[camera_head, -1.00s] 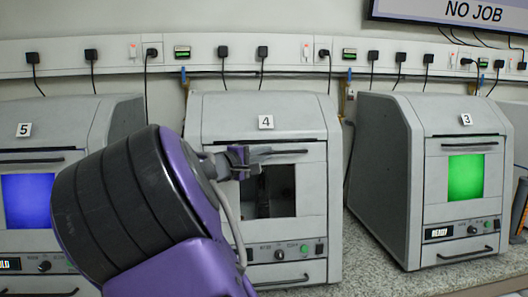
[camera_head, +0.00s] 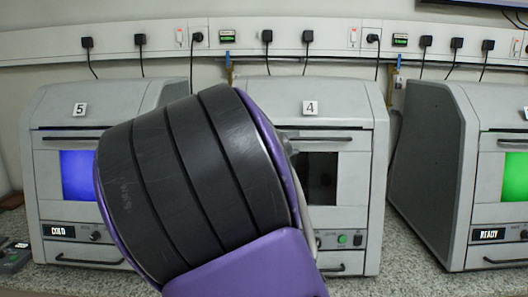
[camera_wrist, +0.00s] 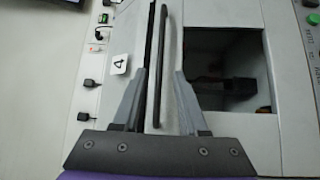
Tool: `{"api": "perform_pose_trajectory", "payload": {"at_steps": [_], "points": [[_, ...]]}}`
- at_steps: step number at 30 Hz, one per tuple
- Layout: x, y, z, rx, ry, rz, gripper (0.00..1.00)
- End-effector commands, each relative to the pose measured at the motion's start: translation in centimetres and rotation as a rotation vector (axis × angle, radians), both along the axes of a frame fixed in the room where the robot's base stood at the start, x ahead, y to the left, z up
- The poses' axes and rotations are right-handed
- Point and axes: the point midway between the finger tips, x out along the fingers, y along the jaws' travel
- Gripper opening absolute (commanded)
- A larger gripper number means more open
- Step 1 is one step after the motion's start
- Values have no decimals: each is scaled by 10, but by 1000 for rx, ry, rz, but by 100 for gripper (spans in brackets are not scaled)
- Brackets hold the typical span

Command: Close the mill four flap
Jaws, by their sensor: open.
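Mill four (camera_head: 345,105) is the grey cabinet with the "4" label, in the middle of the head view. A dark bar handle (camera_head: 325,140) runs across its front above a dark window (camera_head: 320,175). In the wrist view the handle (camera_wrist: 163,40) runs upright in the picture, beside the dark opening (camera_wrist: 225,65), where some items show inside. My gripper (camera_wrist: 160,72) is open, with one finger on each side of the handle. Whether a finger touches it I cannot tell.
Mill five (camera_head: 50,110) with a blue window stands at left, and mill three (camera_head: 435,150) with a green window at right. All stand on a speckled counter (camera_head: 400,275). A socket rail (camera_head: 270,40) with plugs and cables runs along the wall behind.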

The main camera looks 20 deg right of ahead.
Motion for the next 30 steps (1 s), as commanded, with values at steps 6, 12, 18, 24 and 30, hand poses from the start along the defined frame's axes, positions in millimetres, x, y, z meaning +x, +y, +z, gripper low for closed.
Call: {"api": "perform_pose_trajectory", "payload": {"at_steps": [6,12,18,24,30], "points": [[-26,49,2,4,0,5,43],[-43,80,3,0,0,3,43],[-51,94,4,0,0,1,43],[-52,95,4,0,0,0,43],[-53,92,4,4,-5,-6,43]]}}
